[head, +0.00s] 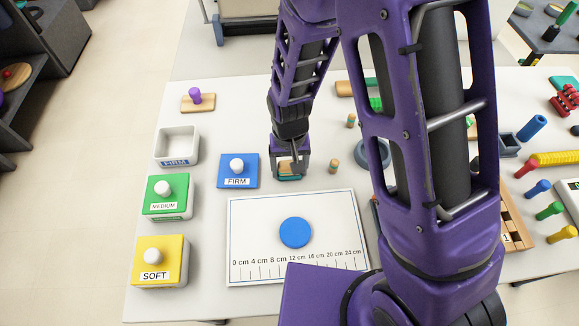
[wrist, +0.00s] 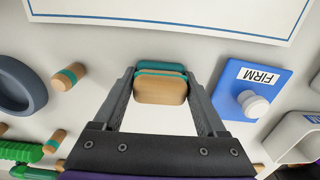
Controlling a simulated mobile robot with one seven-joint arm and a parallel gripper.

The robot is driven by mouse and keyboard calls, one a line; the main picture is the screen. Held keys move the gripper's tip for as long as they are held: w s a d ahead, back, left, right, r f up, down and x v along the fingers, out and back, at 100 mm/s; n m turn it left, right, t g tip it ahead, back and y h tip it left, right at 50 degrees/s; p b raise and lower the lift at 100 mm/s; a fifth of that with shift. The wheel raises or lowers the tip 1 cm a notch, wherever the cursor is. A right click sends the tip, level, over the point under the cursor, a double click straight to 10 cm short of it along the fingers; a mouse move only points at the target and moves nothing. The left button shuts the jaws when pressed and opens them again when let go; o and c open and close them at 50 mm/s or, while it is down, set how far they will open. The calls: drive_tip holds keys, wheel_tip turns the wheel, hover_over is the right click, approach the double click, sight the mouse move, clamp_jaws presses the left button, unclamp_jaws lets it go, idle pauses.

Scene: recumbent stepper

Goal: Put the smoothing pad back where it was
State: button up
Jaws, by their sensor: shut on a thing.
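My gripper (head: 289,166) is shut on a tan block with a teal layer, which I take to be the smoothing pad (head: 288,177). In the wrist view the pad (wrist: 160,88) sits between the two fingertips of my gripper (wrist: 159,82). The pad is beyond the top edge of the white measuring mat (head: 245,214) and right of the blue FIRM lid (head: 238,170). A blue disc (head: 295,232) lies on the mat. I cannot tell whether the pad touches the table.
An open white FIRM box (head: 177,145), a green MEDIUM box (head: 166,197) and a yellow SOFT box (head: 160,262) stand at the left. Small striped wooden pegs (head: 334,166) and a grey-blue ring (head: 372,153) are right of my gripper. A purple-knobbed wooden piece (head: 197,102) lies behind.

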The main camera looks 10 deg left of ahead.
drive_tip(key=shift+f, duration=0.2)
drive_tip(key=o, duration=1.1)
drive_tip(key=shift+r, duration=0.1)
drive_tip(key=shift+r, duration=0.1)
wheel_tip(320, 180, up, 12)
drive_tip(key=shift+r+p, duration=0.1)
drive_tip(key=shift+p, duration=0.8)
